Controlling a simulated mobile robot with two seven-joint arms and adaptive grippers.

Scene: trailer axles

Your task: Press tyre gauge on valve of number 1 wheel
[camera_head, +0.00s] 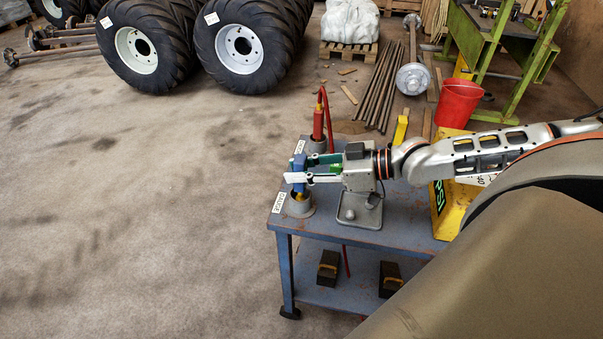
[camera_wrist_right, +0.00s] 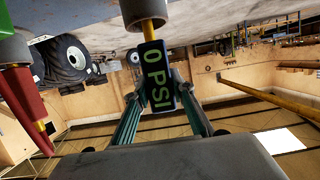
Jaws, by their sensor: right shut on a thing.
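The tyre gauge (camera_head: 299,164) is a blue block with a brass-coloured stem below it. In the right wrist view its display (camera_wrist_right: 157,82) reads 0 PSI. My right gripper (camera_head: 297,175) is shut on the gauge, over a grey round holder (camera_head: 300,208) at the trolley's left front corner. The stem points down into the holder; I cannot tell whether it touches it. Two big tyred wheels (camera_head: 134,50) (camera_head: 239,48) with white rims stand at the back left, each with a white tag too small to read. I cannot make out their valves. My left gripper is not in view.
A red bucket (camera_head: 458,101), metal bars (camera_head: 380,85) and a green bench (camera_head: 486,45) lie beyond. The concrete floor at left is clear.

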